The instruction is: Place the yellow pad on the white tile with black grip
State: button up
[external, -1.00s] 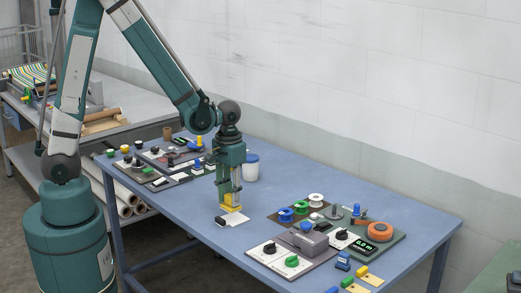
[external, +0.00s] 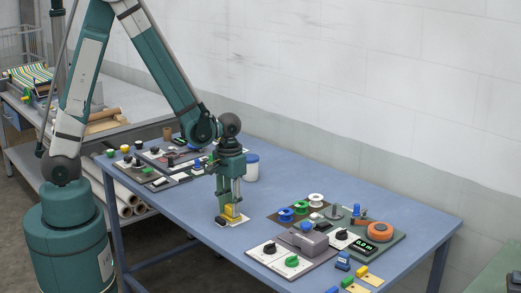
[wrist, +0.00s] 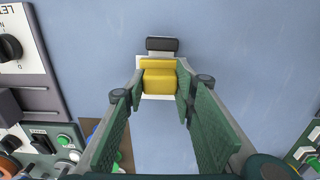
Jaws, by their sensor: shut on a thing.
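The yellow pad (wrist: 159,80) is between the two green fingers of my gripper (wrist: 158,93), which is shut on it. The white tile (wrist: 146,62) lies flat on the blue table, and its black grip (wrist: 162,44) sticks out at the far end in the wrist view. In the external view the pad (external: 233,211) is low over the tile, and my gripper (external: 231,215) points straight down at it. The black grip (external: 220,221) shows at the lower left there. The pad covers most of the tile. I cannot tell whether the pad touches it.
A panel with black and green knobs (external: 292,261) and a grey block stand to the right. A white cup with a blue lid (external: 251,168) stands behind my gripper. Another control panel (external: 170,157) is at the back left. The table around the tile is clear.

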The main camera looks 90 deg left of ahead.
aim_at(231, 206)
jog(key=o, duration=0.9)
jog(key=shift+r+p, duration=0.7)
jog(key=shift+r, duration=5.4)
jog(key=shift+d+r, duration=0.1)
